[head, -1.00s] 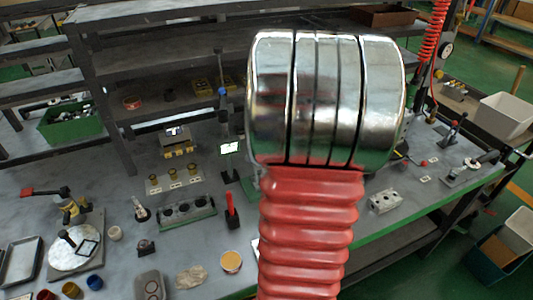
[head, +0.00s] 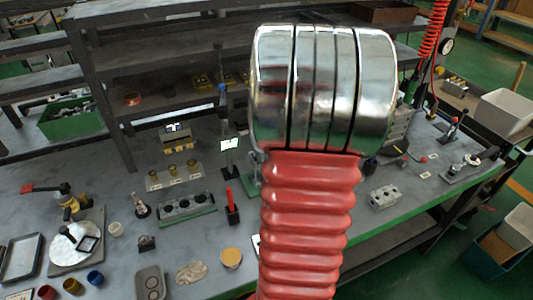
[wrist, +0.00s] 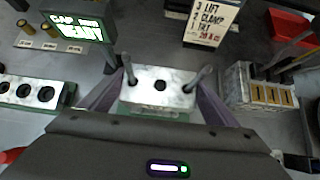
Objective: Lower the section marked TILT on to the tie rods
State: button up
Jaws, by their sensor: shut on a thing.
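In the wrist view, a silver block (wrist: 160,97) with a dark hole in its middle lies between the two fingers of my gripper (wrist: 158,90), which is shut on it. No TILT mark is readable on it. Two grey tie rods, left (wrist: 128,70) and right (wrist: 202,77), show at its end holes. I cannot tell how far down the rods the block sits. A green edge shows below the block. In the head view, my arm hides the gripper and the held block.
In the head view, a loose silver block (head: 384,196) lies on the bench, right of my arm.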

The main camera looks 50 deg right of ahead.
jog(key=shift+f, duration=3.2)
dwell(0.6)
jog(key=o, duration=1.4)
jog(key=shift+f, duration=0.1)
jog(key=shift+v, duration=6.95)
